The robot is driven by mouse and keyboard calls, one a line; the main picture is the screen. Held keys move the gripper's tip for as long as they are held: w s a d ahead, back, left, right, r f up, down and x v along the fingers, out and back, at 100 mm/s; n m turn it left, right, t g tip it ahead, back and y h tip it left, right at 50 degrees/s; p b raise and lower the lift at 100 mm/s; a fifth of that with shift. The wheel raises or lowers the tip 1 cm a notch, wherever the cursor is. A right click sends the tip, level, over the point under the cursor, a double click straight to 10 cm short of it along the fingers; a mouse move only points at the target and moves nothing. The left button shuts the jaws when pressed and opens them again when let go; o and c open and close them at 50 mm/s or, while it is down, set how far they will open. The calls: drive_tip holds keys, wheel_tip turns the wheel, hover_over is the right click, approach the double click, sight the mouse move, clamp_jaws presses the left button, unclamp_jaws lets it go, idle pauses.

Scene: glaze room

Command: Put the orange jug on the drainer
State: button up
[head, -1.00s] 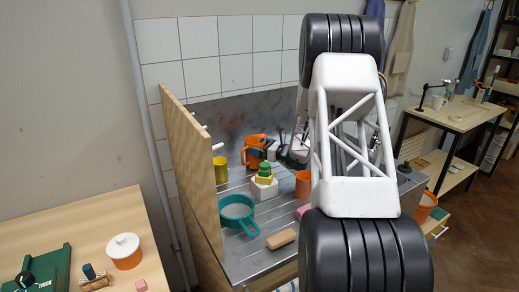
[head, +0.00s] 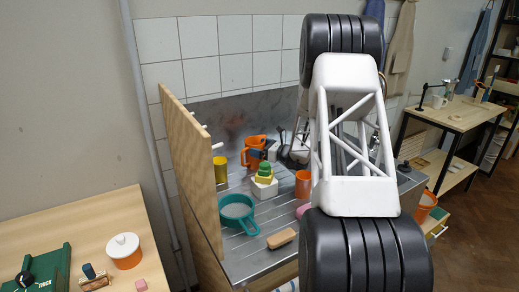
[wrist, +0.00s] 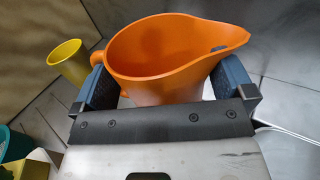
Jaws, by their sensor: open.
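The orange jug (head: 253,151) is upright at the back of the steel counter, with its handle towards the left in the wrist view. In the wrist view, the jug (wrist: 165,50) stands between the two blue fingers of my gripper (wrist: 166,88), its wide mouth facing up and spout to the right. The fingers are open on either side of it. In the head view, my gripper (head: 268,147) is small and partly hidden at the jug's right side. The drainer, seen as the ribbed steel surface (head: 262,218), lies in front of the jug.
On the ribbed surface are a teal strainer (head: 238,210), a wooden block (head: 281,238), a stack of white, yellow and green blocks (head: 264,184) and an orange cup (head: 303,184). A yellow cup (head: 220,170) stands beside the wooden panel (head: 190,165) at left. My arm hides the counter's right part.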

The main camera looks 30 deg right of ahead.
drive_tip(key=v, duration=1.1)
drive_tip(key=shift+s+d+f, duration=0.1)
drive_tip(key=shift+s+d, duration=0.1)
drive_tip(key=shift+s, duration=0.15)
idle(0.5)
